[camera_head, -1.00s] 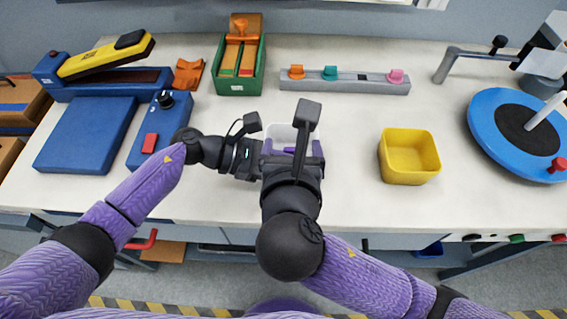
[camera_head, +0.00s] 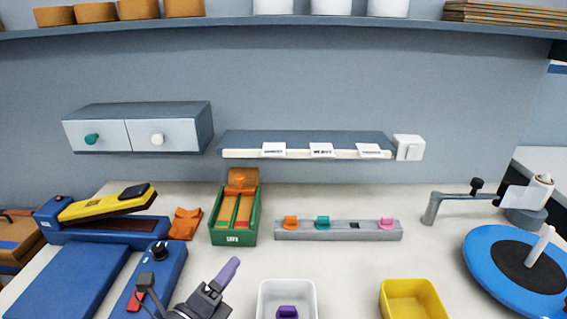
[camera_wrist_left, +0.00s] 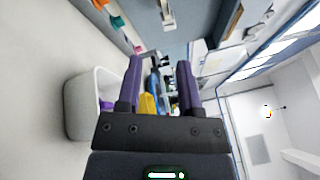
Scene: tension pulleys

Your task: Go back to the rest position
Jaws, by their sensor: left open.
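My left gripper (camera_head: 222,281) shows at the lower left of the head view, just left of the white bin (camera_head: 266,298). In the left wrist view its two purple fingers (camera_wrist_left: 158,85) stand apart with nothing between them. The white bin holds a purple piece (camera_head: 287,312); it also shows left of the fingers in the left wrist view (camera_wrist_left: 82,105). My right gripper is not in the head view.
A yellow bin (camera_head: 412,300) stands to the right. A grey rail (camera_head: 338,235) with orange, teal and pink pieces lies behind. A green box (camera_head: 233,239) and a yellow-handled blue tool (camera_head: 105,205) are at left. A blue disc (camera_head: 485,262) is at right.

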